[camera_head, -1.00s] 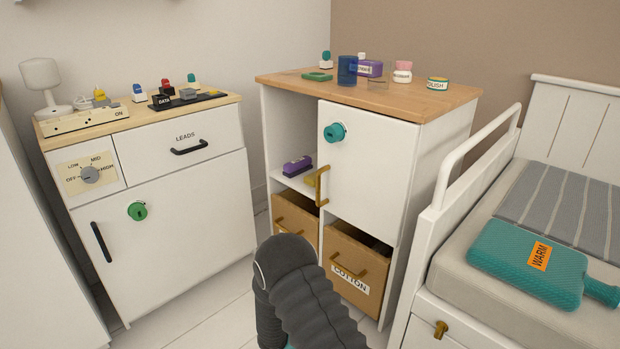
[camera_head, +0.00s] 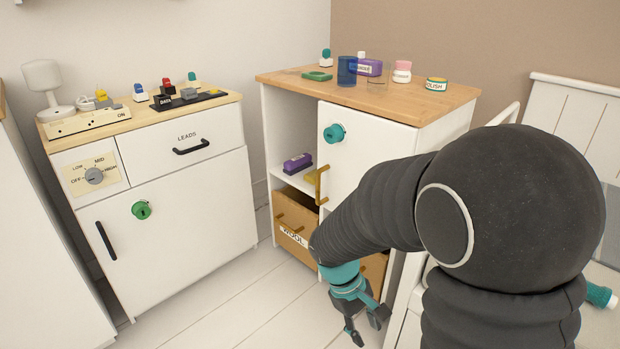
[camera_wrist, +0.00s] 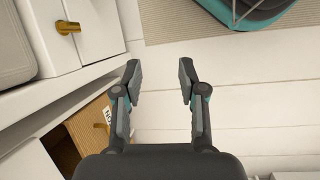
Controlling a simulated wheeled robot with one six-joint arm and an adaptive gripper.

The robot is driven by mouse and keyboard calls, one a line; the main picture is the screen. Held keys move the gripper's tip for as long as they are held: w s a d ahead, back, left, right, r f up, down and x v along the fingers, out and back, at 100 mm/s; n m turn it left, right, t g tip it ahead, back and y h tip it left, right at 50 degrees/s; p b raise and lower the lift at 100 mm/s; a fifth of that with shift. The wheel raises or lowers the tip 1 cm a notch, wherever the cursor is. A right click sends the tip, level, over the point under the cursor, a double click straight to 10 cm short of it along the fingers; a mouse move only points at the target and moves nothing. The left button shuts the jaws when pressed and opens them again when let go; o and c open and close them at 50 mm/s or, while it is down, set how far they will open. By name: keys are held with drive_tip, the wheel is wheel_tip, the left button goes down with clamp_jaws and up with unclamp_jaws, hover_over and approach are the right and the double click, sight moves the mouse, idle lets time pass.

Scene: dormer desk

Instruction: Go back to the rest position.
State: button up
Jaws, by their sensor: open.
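My gripper (camera_head: 366,322) hangs low in front of the right-hand cabinet in the head view, below my black arm. In the wrist view my gripper (camera_wrist: 160,82) is open, its two fingers wide apart with nothing between them. Below the fingers is pale plank floor (camera_wrist: 165,58). My arm hides much of the bed and part of the cabinet's lower front in the head view.
The right-hand cabinet (camera_head: 368,160) has its white door shut, with a brass handle (camera_head: 320,185). The WOOL drawer (camera_head: 291,229) is below. A white leads cabinet (camera_head: 180,215) stands left. In the wrist view, a teal-edged object (camera_wrist: 245,12) lies on a grey rug (camera_wrist: 180,25). Floor between the cabinets is open.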

drive_tip(key=s+d+r+m+t+y+p, duration=0.2)
drive_tip(key=s+r, duration=0.3)
drive_tip(key=r, duration=0.6)
drive_tip(key=s+d+r+m+t+y+p, duration=0.2)
drive_tip(key=s+r+m+t, duration=0.3)
drive_tip(key=r, duration=0.7)
drive_tip(key=shift+s+d+r+t+p, duration=0.15)
drive_tip(key=shift+s+r+t+p, duration=0.1)
drive_tip(key=shift+t+p, duration=0.1)
drive_tip(key=shift+d, duration=0.1)
